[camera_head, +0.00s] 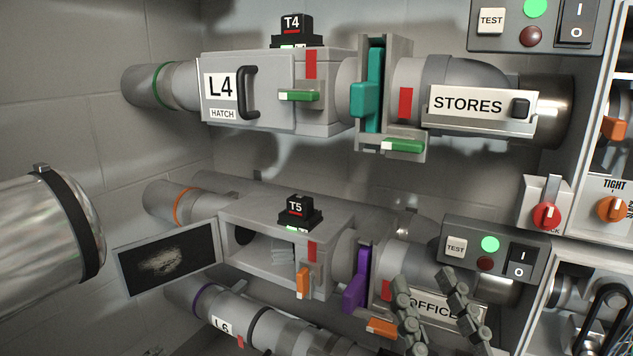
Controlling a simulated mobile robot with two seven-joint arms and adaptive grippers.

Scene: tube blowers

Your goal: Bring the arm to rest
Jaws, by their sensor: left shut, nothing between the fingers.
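My right gripper (431,282) comes in from the lower edge, right of centre. Its two dark segmented fingers stand apart, pointing up, with nothing seen held between them. The fingers lie in front of the OFFICE label (433,304) and partly cover it. The purple lever (357,280) is to the left of the fingers. The gripper's base and most of its arm are out of the picture.
The L4 hatch box (270,122) is closed. The T5 hatch box (332,225) stands open, its door (168,262) swung left. A control box (495,250) and the STORES pipe (555,112) are at right. A shiny cylinder (45,240) fills the left edge.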

